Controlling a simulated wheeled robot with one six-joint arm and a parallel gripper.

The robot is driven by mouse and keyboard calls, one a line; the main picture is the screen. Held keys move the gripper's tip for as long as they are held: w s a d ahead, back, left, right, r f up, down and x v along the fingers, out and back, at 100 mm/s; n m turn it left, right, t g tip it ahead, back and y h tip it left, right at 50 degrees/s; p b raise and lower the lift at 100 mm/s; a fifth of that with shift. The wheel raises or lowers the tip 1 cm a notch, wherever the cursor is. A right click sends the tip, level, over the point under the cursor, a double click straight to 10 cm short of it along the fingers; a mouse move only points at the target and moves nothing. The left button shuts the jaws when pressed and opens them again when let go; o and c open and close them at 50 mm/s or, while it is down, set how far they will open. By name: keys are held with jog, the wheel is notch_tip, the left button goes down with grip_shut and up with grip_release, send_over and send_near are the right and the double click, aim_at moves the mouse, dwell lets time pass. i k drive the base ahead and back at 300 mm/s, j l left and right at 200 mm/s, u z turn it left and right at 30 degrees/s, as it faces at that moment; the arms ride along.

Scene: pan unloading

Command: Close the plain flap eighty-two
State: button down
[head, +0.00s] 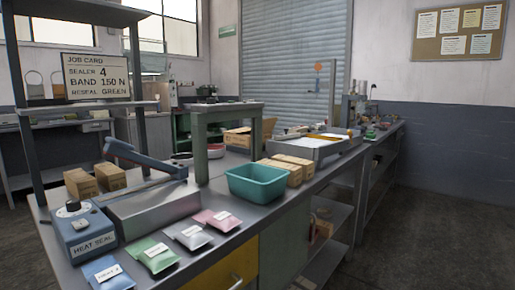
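I see no flap marked eighty-two. A small open cardboard box (238,138) with raised flaps stands behind the green-grey frame; no number on it can be read. A heat sealer (88,232) labelled HEAT SEAL sits at the bench's left end, its blue lever arm (140,157) raised at a slant over a grey bed (150,207). A blue pouch (107,273), a green pouch (155,257), a grey-white pouch (190,236) and a pink pouch (218,219) lie in a row along the front edge. My gripper is not in view.
A job card (95,78) reads sealer 4, band 150 N, reseal green. A teal bin (262,183) and closed cartons (298,162) stand right of the green-grey frame (200,150). More cartons (80,183) stand behind the sealer. The floor (425,225) at right is clear.

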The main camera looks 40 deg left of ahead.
aim_at(268, 124)
jog(key=i+j+u, duration=0.2)
jog(key=u, duration=0.3)
jog(key=i+u, duration=0.7)
jog(key=u, duration=0.25)
jog(key=l+u, duration=0.4)
jog(key=l, duration=0.5)
jog(key=k, duration=0.05)
